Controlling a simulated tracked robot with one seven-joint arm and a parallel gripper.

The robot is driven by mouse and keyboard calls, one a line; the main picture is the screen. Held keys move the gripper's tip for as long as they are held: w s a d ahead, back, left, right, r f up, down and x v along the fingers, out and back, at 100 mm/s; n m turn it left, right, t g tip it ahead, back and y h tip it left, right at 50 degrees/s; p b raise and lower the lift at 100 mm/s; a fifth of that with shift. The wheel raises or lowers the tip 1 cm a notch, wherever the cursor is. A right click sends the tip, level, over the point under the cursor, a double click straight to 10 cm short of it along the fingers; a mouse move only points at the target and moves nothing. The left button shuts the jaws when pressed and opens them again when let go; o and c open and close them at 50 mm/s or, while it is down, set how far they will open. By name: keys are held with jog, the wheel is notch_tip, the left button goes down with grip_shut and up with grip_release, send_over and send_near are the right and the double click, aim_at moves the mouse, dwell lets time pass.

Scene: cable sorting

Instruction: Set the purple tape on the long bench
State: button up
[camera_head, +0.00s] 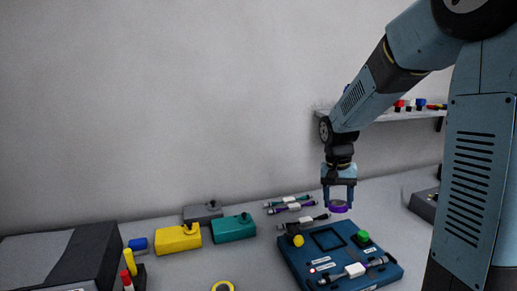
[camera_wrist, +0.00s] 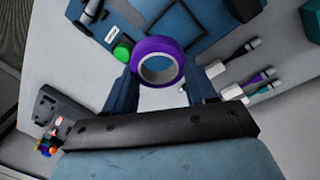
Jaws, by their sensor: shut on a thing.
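The purple tape (camera_head: 339,207) is a short ring roll held up in my gripper (camera_head: 340,197), above the bench. In the wrist view the purple tape (camera_wrist: 157,61) sits between the two blue fingers of my gripper (camera_wrist: 158,80), its grey inner ring showing. The gripper is shut on it. The long bench (camera_head: 185,262) is the light grey surface along the wall. The tape looks clear of the blue board below, though the exact height is hard to tell.
A blue board (camera_head: 300,266) with a green button (camera_head: 363,237) lies below the gripper. Several cables (camera_head: 290,203) lie behind it. Yellow (camera_head: 178,239) and teal (camera_head: 233,228) boxes stand left, with yellow tape (camera_head: 222,286) in front. A shelf (camera_head: 385,115) hangs on the wall.

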jog(key=w+f, duration=0.3)
jog(key=w, duration=0.3)
jog(key=w+f, duration=0.3)
jog(key=w, duration=0.4)
jog(key=w+f, duration=0.3)
jog(key=w, duration=0.3)
jog(key=shift+w+d+f, duration=0.3)
jog(key=shift+w+f, duration=0.1)
jog(key=s+r, duration=0.3)
jog(key=s, duration=0.8)
jog(key=s+r, duration=0.4)
jog(key=s, duration=0.8)
jog(key=s+r, duration=0.4)
jog(key=s, duration=0.7)
jog(key=shift+s+a, duration=0.3)
